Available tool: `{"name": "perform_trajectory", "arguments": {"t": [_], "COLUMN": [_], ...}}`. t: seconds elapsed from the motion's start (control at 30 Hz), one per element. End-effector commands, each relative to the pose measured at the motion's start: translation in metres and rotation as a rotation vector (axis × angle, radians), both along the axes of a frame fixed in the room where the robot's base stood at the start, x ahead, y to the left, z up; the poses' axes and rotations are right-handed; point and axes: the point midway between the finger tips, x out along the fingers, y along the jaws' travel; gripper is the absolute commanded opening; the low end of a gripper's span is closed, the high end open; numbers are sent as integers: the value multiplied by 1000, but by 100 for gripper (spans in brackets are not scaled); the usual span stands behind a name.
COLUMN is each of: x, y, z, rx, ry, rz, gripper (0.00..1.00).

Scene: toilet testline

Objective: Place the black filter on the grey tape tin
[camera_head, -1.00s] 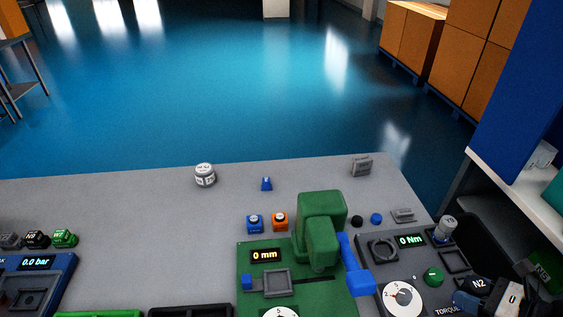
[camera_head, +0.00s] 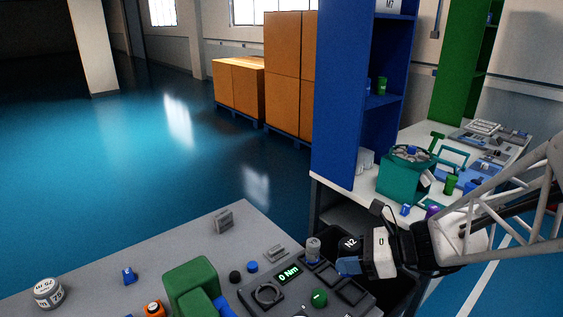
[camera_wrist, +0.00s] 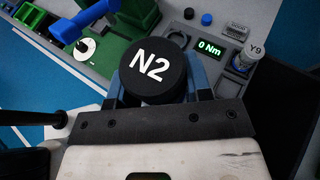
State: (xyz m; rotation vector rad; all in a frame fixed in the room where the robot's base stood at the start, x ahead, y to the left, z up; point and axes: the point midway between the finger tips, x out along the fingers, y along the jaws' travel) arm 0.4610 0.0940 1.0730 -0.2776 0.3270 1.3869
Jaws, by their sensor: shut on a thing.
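The black filter (camera_wrist: 152,70), a round black piece marked N2 in white, fills the middle of the wrist view. My gripper (camera_wrist: 156,90) is shut on it, with a blue finger on each side. In the head view the filter (camera_head: 350,243) is at the lower right, held beside the grey torque station. A light grey round tin (camera_head: 48,292), lettered on its top and side, stands on the grey bench at the far lower left, well apart from my gripper. It looks like the tape tin. It is not visible in the wrist view.
The grey torque station (camera_head: 290,274) reads 0 Nm, with a grey cylinder (camera_head: 313,250) at its back. A green machine (camera_head: 190,285) stands between the tin and my gripper. A grey block (camera_head: 222,220) and blue piece (camera_head: 129,275) are behind. A blue shelf (camera_head: 345,120) rises at the right.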

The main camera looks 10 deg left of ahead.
Motion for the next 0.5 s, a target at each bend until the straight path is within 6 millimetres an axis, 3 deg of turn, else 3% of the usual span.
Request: {"name": "perform_trajectory", "arguments": {"t": [0.5], "x": [40], "y": [69], "z": [6], "rx": [-6], "ry": [-3], "rz": [109], "gripper": [21]}}
